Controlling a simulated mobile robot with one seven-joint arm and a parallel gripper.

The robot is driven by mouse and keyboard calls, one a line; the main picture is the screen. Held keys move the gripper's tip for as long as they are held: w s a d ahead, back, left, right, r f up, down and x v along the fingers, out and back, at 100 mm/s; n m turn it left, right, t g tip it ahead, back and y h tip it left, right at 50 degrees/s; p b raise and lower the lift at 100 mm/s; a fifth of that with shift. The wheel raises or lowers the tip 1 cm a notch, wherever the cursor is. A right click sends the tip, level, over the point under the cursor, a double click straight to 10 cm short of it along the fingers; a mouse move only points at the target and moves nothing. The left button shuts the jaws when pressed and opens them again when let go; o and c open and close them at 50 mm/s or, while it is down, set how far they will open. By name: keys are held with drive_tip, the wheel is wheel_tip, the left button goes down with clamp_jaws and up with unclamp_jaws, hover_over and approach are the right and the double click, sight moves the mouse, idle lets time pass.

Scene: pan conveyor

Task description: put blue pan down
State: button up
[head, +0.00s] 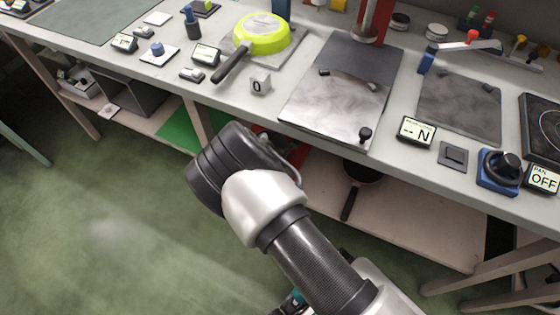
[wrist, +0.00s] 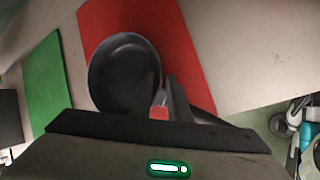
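The blue pan (wrist: 124,72), dark inside with a bluish-grey rim, is over the red mat (wrist: 195,50) in the wrist view. It looks level, but I cannot tell whether it touches the mat. My gripper (wrist: 164,92) is at the pan's near right side, its dark fingers close to where the handle meets the bowl. The fingers and the gripper body hide most of the handle, so I cannot tell whether they are shut on it. In the head view my arm hides the gripper and this pan.
A green mat (wrist: 44,80) lies left of the red one on the low shelf (head: 420,220). A black pan (head: 362,172) is on that shelf, right of my arm. The worktop above carries a yellow-green pan (head: 262,34) and metal plates (head: 335,100). Table legs (head: 198,122) stand nearby.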

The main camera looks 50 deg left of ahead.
drive_tip(key=shift+o, duration=0.2)
drive_tip(key=shift+r, duration=0.1)
drive_tip(key=shift+s+r, duration=0.1)
drive_tip(key=shift+r, duration=0.2)
drive_tip(key=p+v, duration=0.3)
drive_tip(key=v, duration=0.8)
drive_tip(key=shift+d+p, duration=0.25)
drive_tip(key=shift+p, duration=0.05)
drive_tip(key=shift+s, duration=0.15)
